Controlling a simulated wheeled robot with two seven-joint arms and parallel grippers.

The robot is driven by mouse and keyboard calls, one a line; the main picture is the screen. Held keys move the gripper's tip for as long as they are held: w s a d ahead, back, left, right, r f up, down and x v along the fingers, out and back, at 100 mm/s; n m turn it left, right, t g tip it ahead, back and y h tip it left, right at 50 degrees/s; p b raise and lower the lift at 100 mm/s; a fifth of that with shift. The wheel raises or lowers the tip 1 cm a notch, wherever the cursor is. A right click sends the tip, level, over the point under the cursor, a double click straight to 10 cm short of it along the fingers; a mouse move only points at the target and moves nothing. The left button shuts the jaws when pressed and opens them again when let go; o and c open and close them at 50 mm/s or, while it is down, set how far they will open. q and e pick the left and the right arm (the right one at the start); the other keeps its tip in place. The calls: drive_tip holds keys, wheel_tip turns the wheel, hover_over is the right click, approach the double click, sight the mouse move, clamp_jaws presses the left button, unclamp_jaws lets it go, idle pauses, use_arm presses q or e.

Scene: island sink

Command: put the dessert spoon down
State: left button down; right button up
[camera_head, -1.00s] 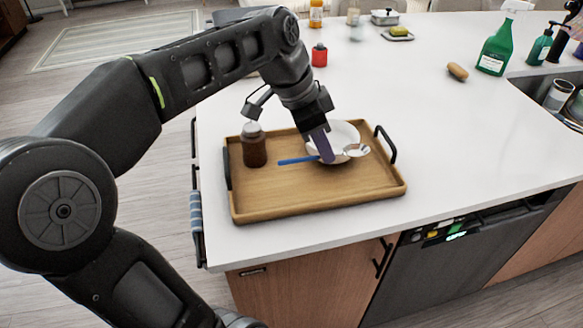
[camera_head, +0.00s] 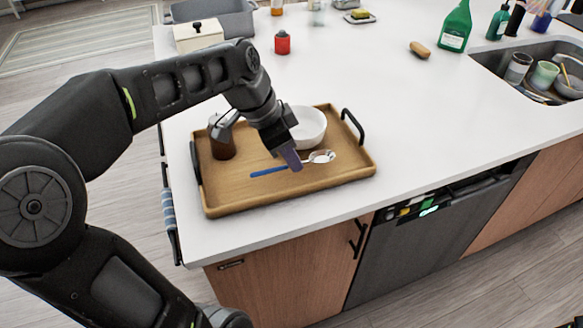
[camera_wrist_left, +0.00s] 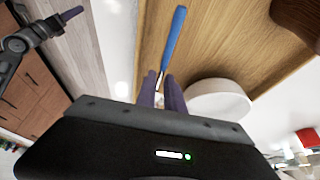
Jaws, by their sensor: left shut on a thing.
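The dessert spoon has a blue handle (camera_head: 268,172) and a shiny metal bowl (camera_head: 322,156). My left gripper (camera_head: 293,163) is shut on the spoon near the middle, over the wooden tray (camera_head: 240,203). In the left wrist view the blue handle (camera_wrist_left: 173,38) sticks out beyond the two purple fingers (camera_wrist_left: 161,92). A white bowl (camera_head: 309,127) stands on the tray just behind the spoon. Whether the spoon touches the tray is hard to tell.
A brown jar (camera_head: 222,145) stands at the tray's left, partly behind my arm. The tray has black handles (camera_head: 353,126). A red bottle (camera_head: 282,43) stands behind. The sink (camera_head: 535,72) is far right. The counter right of the tray is clear.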

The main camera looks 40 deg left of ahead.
use_arm(q)
drive_tip(key=shift+f, duration=1.85)
drive_tip(key=shift+f, duration=0.15)
drive_tip(key=c, duration=1.5)
unclamp_jaws()
drive_tip(key=shift+o, duration=0.2)
drive_tip(key=shift+r, duration=0.25)
drive_tip(key=v, duration=1.2)
drive_tip(key=shift+w, duration=0.1)
